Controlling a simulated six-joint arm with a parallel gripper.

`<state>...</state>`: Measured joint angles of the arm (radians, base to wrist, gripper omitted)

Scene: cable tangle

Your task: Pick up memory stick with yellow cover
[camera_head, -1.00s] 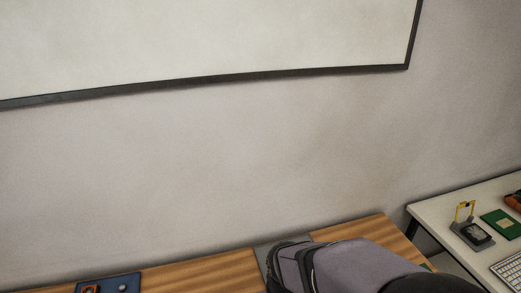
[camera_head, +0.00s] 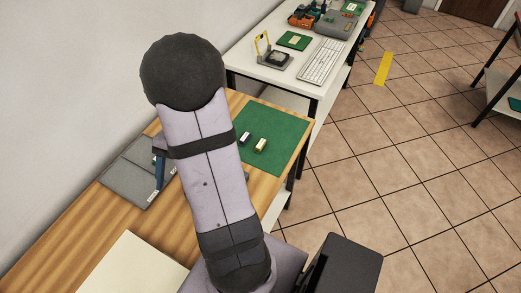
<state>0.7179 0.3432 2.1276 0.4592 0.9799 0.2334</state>
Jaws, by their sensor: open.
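Two small memory sticks lie side by side on a green mat (camera_head: 283,125) at the far end of the wooden table. The right one (camera_head: 261,146) shows a pale, yellowish side and a dark end, and looks like the one with the yellow cover. The left one (camera_head: 245,137) is white and dark, close to the edge of my arm. My arm stands upright in the middle of the picture, just left of both sticks, and covers part of the mat. My gripper is not visible; the arm hides that area or it lies out of frame.
The wooden table (camera_head: 103,218) carries a grey mat (camera_head: 122,172) with a dark blue upright item (camera_head: 160,165), partly behind my arm. A white table (camera_head: 245,55) behind holds a keyboard (camera_head: 321,61), a green board (camera_head: 294,40) and a yellow-framed device (camera_head: 277,58). Tiled floor is right.

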